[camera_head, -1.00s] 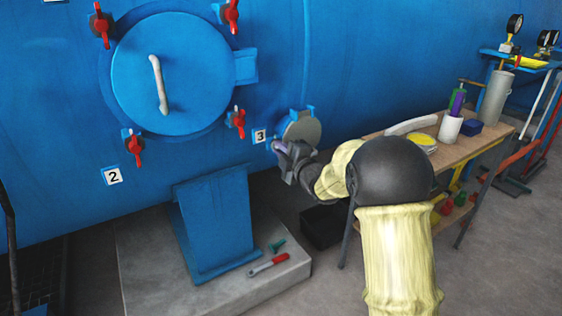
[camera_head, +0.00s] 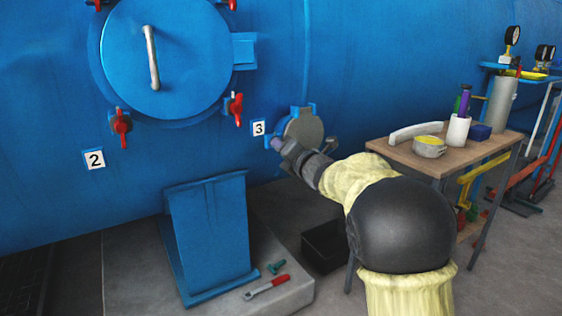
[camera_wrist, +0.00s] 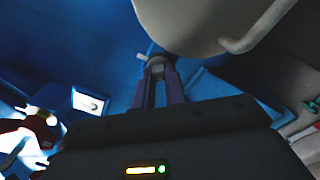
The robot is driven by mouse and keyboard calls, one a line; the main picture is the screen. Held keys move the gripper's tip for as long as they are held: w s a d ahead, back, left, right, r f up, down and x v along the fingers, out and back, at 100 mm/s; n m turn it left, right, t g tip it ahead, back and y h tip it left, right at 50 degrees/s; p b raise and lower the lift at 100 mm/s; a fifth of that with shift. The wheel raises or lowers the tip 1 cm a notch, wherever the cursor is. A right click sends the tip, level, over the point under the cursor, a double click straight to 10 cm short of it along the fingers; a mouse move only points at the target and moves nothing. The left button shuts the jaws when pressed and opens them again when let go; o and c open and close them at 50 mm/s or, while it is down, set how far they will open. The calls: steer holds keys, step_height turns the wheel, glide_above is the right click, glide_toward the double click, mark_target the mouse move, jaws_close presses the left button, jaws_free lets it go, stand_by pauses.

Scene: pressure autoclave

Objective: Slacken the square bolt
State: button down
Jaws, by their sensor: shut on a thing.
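The square bolt (camera_wrist: 156,62) shows in the wrist view as a small pale grey piece between the tips of my purple fingers, beside the rim of a round grey hatch cover (camera_wrist: 185,22). My gripper (camera_wrist: 157,70) is shut on it. In the head view my gripper (camera_head: 279,146) reaches the left edge of the small hatch cover (camera_head: 306,128), right of the number 3 plate (camera_head: 258,128). The bolt cannot be made out there, behind my gripper.
The large blue door (camera_head: 170,60) has red clamps (camera_head: 121,126) around it. A blue support (camera_head: 208,235) stands on a concrete plinth, where a red-handled wrench (camera_head: 267,287) and a green bolt (camera_head: 276,267) lie. A wooden table (camera_head: 462,150) with several items stands right of my arm.

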steer(key=shift+f+n+b, duration=0.15)
steer(key=shift+n+b, duration=0.7)
steer(key=shift+f+n+b, duration=0.15)
steer(key=shift+n+b, duration=0.65)
steer(key=shift+n, duration=0.05)
steer(key=c, duration=1.7)
jaws_free()
steer(key=shift+r, duration=0.15)
steer(key=shift+s, duration=0.1)
steer(key=p+v, duration=0.3)
steer(key=v, duration=1.4)
steer(key=shift+s+d, duration=0.1)
steer(key=shift+d, duration=0.05)
